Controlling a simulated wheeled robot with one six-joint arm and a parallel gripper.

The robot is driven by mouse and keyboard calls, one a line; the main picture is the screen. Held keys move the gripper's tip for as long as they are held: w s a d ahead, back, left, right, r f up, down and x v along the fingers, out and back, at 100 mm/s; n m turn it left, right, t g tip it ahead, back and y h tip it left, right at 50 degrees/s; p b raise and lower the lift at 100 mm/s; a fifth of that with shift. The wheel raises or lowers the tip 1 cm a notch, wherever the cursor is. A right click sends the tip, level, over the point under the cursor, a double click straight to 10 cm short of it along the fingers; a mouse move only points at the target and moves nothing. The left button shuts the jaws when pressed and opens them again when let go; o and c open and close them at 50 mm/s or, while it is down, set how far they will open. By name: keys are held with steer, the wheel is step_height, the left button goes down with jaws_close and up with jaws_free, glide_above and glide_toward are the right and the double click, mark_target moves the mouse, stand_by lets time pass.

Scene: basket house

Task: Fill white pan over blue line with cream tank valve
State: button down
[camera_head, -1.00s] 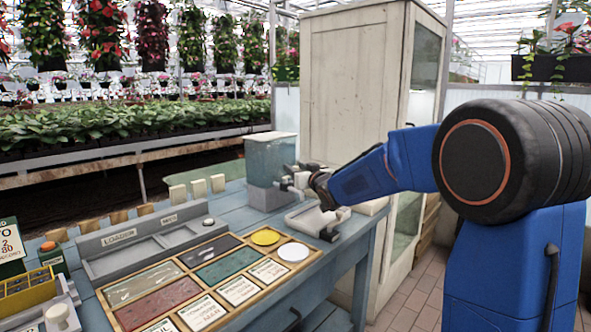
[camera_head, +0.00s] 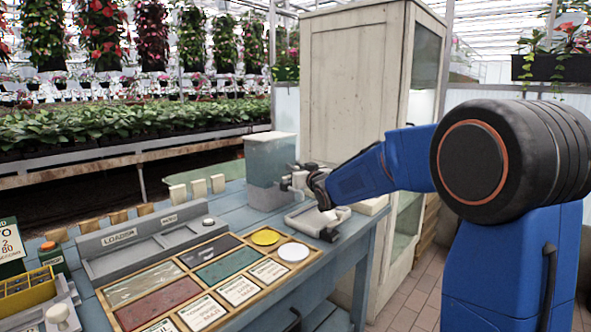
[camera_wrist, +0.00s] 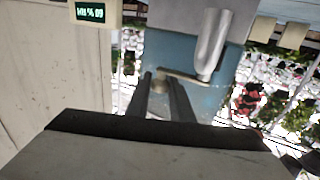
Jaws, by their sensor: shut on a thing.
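The tank (camera_head: 272,160) stands at the back right of the blue bench, with a pale cream lid and bluish, see-through walls. My gripper (camera_head: 298,178) is at the tank's right side. In the wrist view my gripper (camera_wrist: 162,82) has its fingers close together, shut on the valve handle (camera_wrist: 190,77), beside a grey spout (camera_wrist: 212,45).
A wooden tray (camera_head: 240,308) of coloured panels and label cards lies in front. A grey loading rack (camera_head: 140,243) is behind it. A tall cream cabinet (camera_head: 352,85) stands close behind my arm. A small lit display (camera_wrist: 90,12) shows in the wrist view.

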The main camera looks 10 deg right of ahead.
steer(key=shift+s+m+h, duration=0.15)
steer(key=shift+m+h, duration=0.15)
steer(key=shift+h, duration=0.2)
steer(key=shift+s+d+m+g+h, duration=0.2)
steer(key=shift+s+m+h, duration=0.3)
steer(key=shift+m+h, duration=0.95)
steer(key=shift+s+d+m+g+h, duration=0.1)
steer(key=shift+s+m+g+h, duration=0.25)
steer(key=shift+m+h, duration=1.15)
steer(key=shift+s+d+m+g+h, duration=0.15)
steer(key=shift+s+m+h, duration=0.45)
steer(key=shift+h, duration=1.75)
steer(key=shift+s, duration=0.1)
steer(key=c, duration=1.6)
jaws_free()
steer(key=v, duration=1.7)
steer(key=shift+s+a, duration=0.1)
steer(key=shift+a, duration=0.15)
